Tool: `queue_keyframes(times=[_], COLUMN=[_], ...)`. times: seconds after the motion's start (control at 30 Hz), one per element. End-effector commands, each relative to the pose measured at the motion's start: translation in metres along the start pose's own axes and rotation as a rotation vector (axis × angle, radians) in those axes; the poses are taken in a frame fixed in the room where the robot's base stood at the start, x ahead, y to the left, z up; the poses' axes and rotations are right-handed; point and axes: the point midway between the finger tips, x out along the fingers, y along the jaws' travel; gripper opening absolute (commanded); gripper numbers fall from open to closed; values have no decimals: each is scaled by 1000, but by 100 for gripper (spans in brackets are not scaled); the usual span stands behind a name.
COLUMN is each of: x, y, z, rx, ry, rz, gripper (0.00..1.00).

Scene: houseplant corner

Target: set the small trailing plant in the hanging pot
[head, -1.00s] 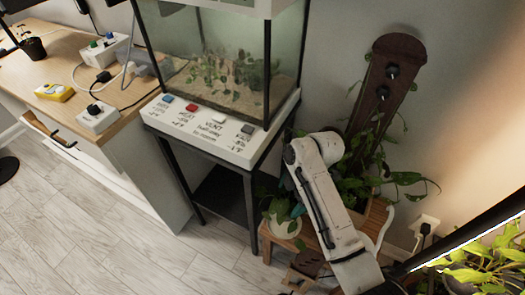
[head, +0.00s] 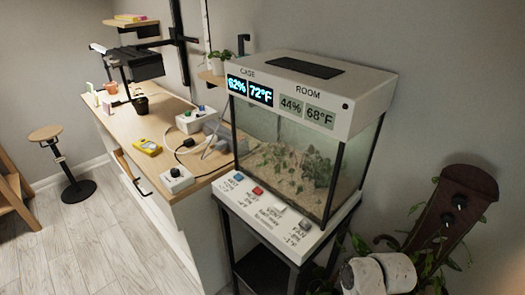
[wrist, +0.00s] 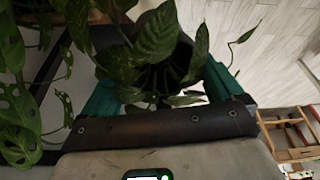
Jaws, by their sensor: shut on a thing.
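In the wrist view my gripper (wrist: 160,82) has its two teal fingers on either side of a small leafy plant (wrist: 155,38) and is shut on it. The plant has speckled green leaves and a thin trailing stem reaching right. Its base between the fingers is dark and mostly covered by leaves. I cannot make out a hanging pot in either view.
A glass case (head: 290,165) stands on a black-legged stand. A wooden bench (head: 165,120) with switch boxes is left of it. A tall brown plant board (head: 455,205) with foliage is at right. Large perforated leaves (wrist: 15,90) crowd the wrist view's left. Floor (head: 75,245) at left is clear.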

Motion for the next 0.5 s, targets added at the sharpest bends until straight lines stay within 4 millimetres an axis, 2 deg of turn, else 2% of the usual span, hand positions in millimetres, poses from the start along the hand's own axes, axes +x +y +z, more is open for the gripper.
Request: queue_keyframes(times=[0.5], x=[-7], y=[-26], z=[12], rx=[623], ry=[1], rz=[194], gripper=[37])
